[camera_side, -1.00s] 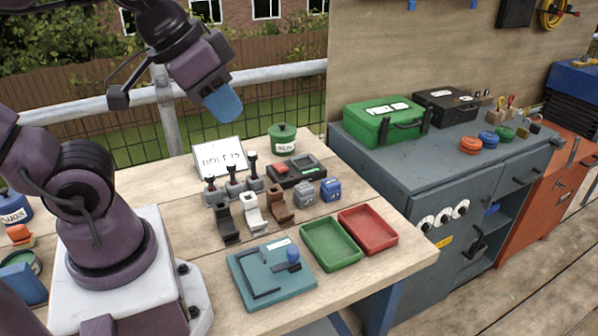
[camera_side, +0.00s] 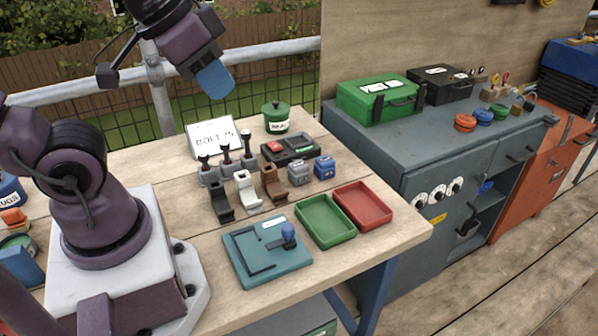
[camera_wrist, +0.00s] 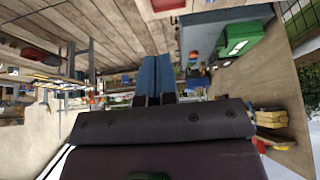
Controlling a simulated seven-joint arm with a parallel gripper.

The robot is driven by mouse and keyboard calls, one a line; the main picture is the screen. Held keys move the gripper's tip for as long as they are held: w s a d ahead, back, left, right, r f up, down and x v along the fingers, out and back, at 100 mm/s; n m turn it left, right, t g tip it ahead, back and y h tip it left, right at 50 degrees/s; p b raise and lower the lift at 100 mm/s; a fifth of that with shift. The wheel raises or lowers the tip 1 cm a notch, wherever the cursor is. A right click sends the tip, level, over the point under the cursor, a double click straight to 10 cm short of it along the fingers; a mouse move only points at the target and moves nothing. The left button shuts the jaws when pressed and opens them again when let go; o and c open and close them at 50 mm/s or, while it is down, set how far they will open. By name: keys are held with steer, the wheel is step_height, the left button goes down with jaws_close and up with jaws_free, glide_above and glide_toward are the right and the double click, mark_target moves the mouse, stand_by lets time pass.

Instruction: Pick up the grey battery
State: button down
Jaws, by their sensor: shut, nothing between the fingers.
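The grey battery (camera_side: 299,173) is a small block standing on the wooden workbench in the side view. A similar blue battery (camera_side: 324,167) stands just to its right. My gripper (camera_side: 214,79) has blue fingers and hangs high above the back of the bench, up and to the left of the grey battery and well apart from it. The fingers are shut together with nothing between them. They also show in the wrist view (camera_wrist: 157,76), pointing away from the bench. I cannot make out the grey battery in the wrist view.
A black device (camera_side: 290,148) lies behind the batteries. Brown, white and black holders stand to the left, with upright levers behind them. In front are a green tray (camera_side: 325,238), a red tray (camera_side: 362,222) and a teal board (camera_side: 245,275). A green pot (camera_side: 276,122) stands at the back.

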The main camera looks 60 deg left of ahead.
steer(key=c, duration=0.7)
jaws_free()
steer(key=n+g, duration=0.6)
steer(key=n, duration=1.3)
glide_above(298, 165)
step_height(298, 165, down, 22)
steer(key=shift+w+a+f, duration=0.1)
steer(key=shift+a+f, duration=0.1)
step_height(298, 165, down, 12)
steer(key=shift+d+f, duration=0.15)
steer(key=shift+f, duration=0.1)
